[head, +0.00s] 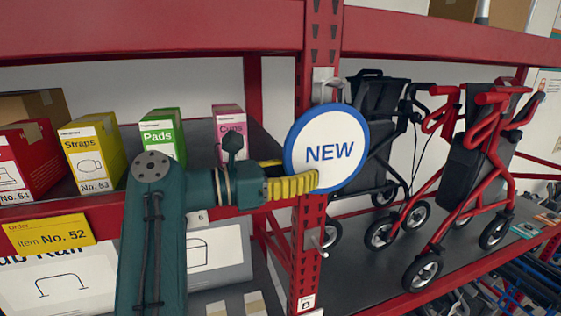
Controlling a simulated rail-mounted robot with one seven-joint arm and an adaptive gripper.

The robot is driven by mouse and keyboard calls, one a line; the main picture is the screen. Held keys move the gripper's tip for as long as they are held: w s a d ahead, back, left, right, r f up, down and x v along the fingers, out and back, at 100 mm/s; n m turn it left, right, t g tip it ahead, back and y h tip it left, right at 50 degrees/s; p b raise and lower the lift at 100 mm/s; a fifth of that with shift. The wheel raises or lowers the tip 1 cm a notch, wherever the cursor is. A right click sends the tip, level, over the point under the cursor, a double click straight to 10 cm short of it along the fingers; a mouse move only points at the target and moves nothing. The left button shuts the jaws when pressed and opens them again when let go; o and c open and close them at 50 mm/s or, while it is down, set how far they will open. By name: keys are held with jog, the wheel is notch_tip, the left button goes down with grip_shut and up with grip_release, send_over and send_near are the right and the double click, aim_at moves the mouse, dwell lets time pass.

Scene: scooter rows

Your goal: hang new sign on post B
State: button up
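The new sign (328,148) is a round white disc with a blue rim and the word NEW. It is upright in front of red post B (324,40), which bears a small B label (307,302) low down. My gripper (298,182) reaches in from the left, its yellow ribbed fingers shut on the sign's lower left edge, one finger in front. A metal hook (328,84) on the post shows just above the sign's top edge. A second hook (316,241) is lower on the post. I cannot tell whether the sign touches the upper hook.
Left of the post, a shelf holds boxes: Straps (92,155), Pads (162,135) and pink Cups (229,130). Right of it, a black walker (380,110) and a red walker (470,150) stand on a shelf close to the sign. Red beams cross above.

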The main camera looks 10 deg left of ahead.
jog(key=shift+x, duration=1.2)
jog(key=shift+c, duration=0.3)
grip_shut()
jog(key=shift+r, duration=0.15)
jog(key=shift+r, duration=0.35)
jog(key=shift+s, duration=0.1)
